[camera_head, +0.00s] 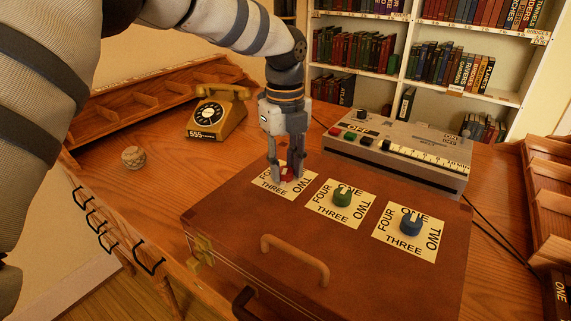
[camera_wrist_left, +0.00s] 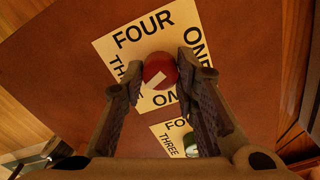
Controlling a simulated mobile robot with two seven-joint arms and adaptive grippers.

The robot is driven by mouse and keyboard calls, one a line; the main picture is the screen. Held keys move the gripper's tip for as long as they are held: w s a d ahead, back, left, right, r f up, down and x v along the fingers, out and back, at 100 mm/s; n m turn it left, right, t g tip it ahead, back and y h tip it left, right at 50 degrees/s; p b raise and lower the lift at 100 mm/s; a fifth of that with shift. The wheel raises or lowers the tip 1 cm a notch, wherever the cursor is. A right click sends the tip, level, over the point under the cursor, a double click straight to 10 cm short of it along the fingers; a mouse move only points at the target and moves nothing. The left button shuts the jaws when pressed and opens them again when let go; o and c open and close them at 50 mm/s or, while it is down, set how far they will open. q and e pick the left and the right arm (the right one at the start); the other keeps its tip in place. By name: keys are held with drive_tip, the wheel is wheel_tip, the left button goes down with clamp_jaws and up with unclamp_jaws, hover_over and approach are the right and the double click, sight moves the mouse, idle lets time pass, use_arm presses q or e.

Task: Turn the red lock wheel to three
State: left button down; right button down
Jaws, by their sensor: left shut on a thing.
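The red lock wheel (camera_head: 286,176) sits on a cream label on the lid of a brown case (camera_head: 240,225). My left gripper (camera_head: 288,172) points down over it, its fingers closed on the wheel's two sides. In the left wrist view the red wheel (camera_wrist_left: 158,68) lies between the fingertips, with a pale mark on its lower part. The label (camera_wrist_left: 128,42) shows FOUR and ONE; THREE and the remaining word are partly covered by the fingers. The exact number the wheel points to is hard to tell. My right gripper is not in view.
A green wheel (camera_head: 342,196) and a blue wheel (camera_head: 411,223) stand on similar labels to the right. A grey console (camera_head: 400,155) stands behind the case. The case handle (camera_head: 295,258) rises in front.

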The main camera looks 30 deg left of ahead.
sight(285, 170)
use_arm(q)
drive_tip(key=shift+m, duration=2)
drive_tip(key=c, duration=1.2)
unclamp_jaws()
drive_tip(key=shift+c, duration=0.2)
wheel_tip(285, 170, up, 12)
